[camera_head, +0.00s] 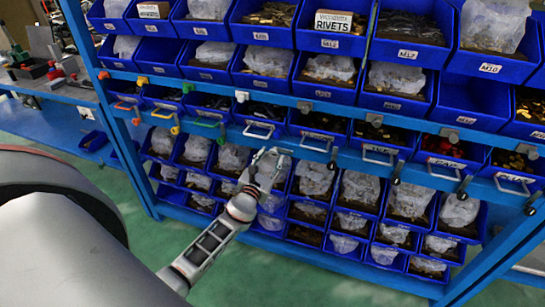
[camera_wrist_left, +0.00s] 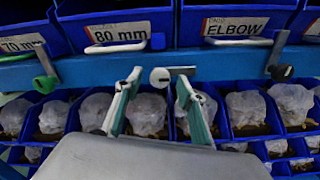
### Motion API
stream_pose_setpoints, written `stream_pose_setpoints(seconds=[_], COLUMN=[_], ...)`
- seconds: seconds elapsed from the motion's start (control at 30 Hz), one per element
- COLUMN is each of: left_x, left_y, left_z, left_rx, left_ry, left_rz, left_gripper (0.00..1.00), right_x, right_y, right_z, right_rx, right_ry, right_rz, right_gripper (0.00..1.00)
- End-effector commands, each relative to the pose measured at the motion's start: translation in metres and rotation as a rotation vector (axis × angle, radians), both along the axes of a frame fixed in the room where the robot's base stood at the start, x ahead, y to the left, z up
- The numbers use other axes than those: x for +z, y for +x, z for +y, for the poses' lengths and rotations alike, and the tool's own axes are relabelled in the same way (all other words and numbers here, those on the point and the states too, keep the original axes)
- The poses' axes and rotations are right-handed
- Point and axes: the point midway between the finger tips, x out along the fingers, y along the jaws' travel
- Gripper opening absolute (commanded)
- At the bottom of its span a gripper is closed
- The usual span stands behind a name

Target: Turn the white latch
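A white latch (camera_wrist_left: 160,77) with a short grey lever pointing right sits on the blue beam in the left wrist view. It lies between and beyond the fingertips of my left gripper (camera_wrist_left: 156,80), which is open and empty. Neither finger visibly touches it. In the head view my left gripper (camera_head: 270,157) is at the lower blue beam and hides most of the latch there. My right gripper is not in view.
A green latch (camera_wrist_left: 45,85) and a black latch (camera_wrist_left: 280,72) flank the white one. White drawer handles (camera_wrist_left: 115,47) and labelled blue bins stand just above the beam. Bins with bagged parts (camera_head: 313,178) fill the rows below. Green floor (camera_head: 255,275) is clear.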

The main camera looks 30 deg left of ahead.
Motion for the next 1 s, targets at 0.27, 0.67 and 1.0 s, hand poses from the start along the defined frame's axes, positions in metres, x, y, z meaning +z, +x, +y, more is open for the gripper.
stream_pose_setpoints(seconds=[0.27, 0.67, 1.0], left_x=[-0.0005, -0.0003, -0.0009], left_y=[0.0149, 0.0147, 0.0145], left_z=[0.0036, 0.0036, 0.0037], left_rx=[-0.001, -0.001, -0.001], left_ry=[-0.002, -0.002, -0.040], left_rz=[0.001, 0.001, -0.008], left_gripper=[0.39, 0.01, 0.01], right_x=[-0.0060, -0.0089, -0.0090], right_y=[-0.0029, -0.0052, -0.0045], right_z=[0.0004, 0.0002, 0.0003], right_rx=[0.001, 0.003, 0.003], right_ry=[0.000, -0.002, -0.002], right_rz=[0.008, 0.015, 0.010], right_gripper=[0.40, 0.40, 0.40])
